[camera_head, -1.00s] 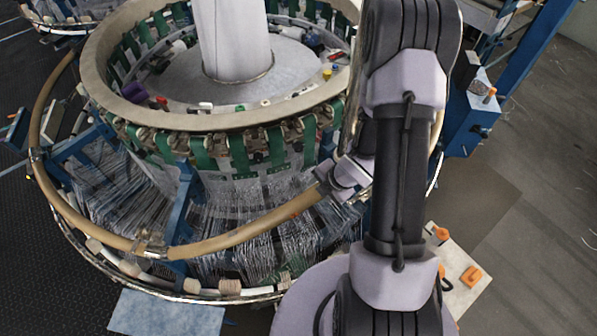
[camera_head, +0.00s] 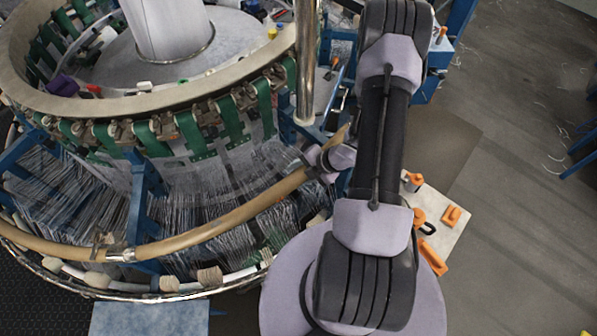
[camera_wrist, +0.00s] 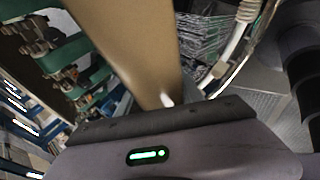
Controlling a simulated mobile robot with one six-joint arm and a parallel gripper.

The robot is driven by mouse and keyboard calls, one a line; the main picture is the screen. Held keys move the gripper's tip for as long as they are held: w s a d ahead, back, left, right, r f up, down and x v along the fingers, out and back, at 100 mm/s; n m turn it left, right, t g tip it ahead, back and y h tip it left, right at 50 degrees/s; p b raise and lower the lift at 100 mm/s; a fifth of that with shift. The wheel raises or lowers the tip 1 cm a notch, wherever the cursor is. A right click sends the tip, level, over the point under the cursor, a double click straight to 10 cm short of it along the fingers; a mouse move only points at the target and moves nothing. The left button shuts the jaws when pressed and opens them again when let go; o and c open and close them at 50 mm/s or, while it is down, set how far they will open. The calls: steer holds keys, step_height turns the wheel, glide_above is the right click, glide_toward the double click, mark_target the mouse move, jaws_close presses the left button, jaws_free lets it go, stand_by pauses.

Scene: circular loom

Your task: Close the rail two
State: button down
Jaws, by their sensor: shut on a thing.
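The rail (camera_head: 215,222) is a tan, curved tube that runs round the front of the circular loom. A metal joint (camera_head: 122,255) sits on it at the lower left. My gripper (camera_head: 318,168) is shut on the rail near its right end, and a short tip (camera_head: 341,134) shows beyond the jaws. In the wrist view the rail (camera_wrist: 130,45) runs down into my gripper (camera_wrist: 168,100), where the fingertips are hidden. I cannot tell whether the rail end touches anything.
The loom's ring (camera_head: 120,104) with green straps (camera_head: 190,132) stands behind the rail. A chrome post (camera_head: 306,60) rises just above my gripper. A pale board (camera_head: 440,212) with orange parts lies right of my arm. Open floor (camera_head: 520,150) is on the right.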

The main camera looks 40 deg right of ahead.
steer(key=c, duration=0.8)
jaws_free()
steer(key=shift+o, duration=0.2)
steer(key=shift+r, duration=0.1)
steer(key=p+v, duration=0.3)
steer(key=v, duration=1.4)
steer(key=shift+s+r, duration=0.1)
